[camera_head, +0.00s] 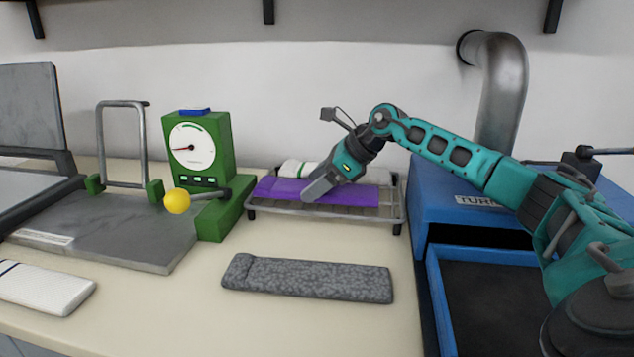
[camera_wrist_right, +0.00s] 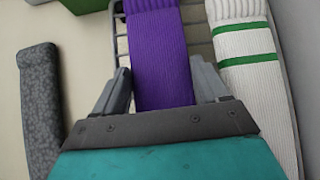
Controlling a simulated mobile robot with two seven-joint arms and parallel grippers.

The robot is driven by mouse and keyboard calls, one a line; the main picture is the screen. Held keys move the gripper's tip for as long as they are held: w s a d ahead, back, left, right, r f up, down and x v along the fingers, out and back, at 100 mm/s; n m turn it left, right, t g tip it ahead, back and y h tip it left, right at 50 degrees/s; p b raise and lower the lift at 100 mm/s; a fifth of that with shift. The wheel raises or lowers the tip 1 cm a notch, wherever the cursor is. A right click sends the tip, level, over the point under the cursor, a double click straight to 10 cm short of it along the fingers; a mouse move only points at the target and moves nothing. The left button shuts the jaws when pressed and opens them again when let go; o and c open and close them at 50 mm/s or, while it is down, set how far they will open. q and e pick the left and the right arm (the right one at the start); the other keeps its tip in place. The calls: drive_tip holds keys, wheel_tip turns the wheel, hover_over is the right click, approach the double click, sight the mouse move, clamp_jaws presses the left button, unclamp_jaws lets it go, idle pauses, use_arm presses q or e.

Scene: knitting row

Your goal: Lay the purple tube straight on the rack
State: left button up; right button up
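The purple tube (camera_head: 367,195) lies flat on the wire rack (camera_head: 328,213), its length running along the rack's long side. It also shows in the right wrist view (camera_wrist_right: 158,50). My right gripper (camera_head: 311,192) is over the tube's middle, pointing down. In the right wrist view its two fingers (camera_wrist_right: 160,82) stand apart, one on each side of the tube; a gap shows at the left finger, and the right finger is close to the tube's edge. I cannot tell whether it touches. My left gripper is not in view.
A white tube with green stripes (camera_wrist_right: 243,60) lies behind the purple one on the rack. A grey tube (camera_head: 308,279) lies on the table in front. A green dial machine (camera_head: 205,155) stands left of the rack, a blue box (camera_head: 455,205) right of it. A white tube (camera_head: 45,288) lies front left.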

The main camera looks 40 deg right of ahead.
drive_tip(key=o, duration=0.5)
drive_tip(key=v, duration=0.7)
drive_tip(key=shift+s+r+p, duration=0.15)
drive_tip(key=shift+r+p, duration=0.1)
drive_tip(key=shift+p, duration=0.05)
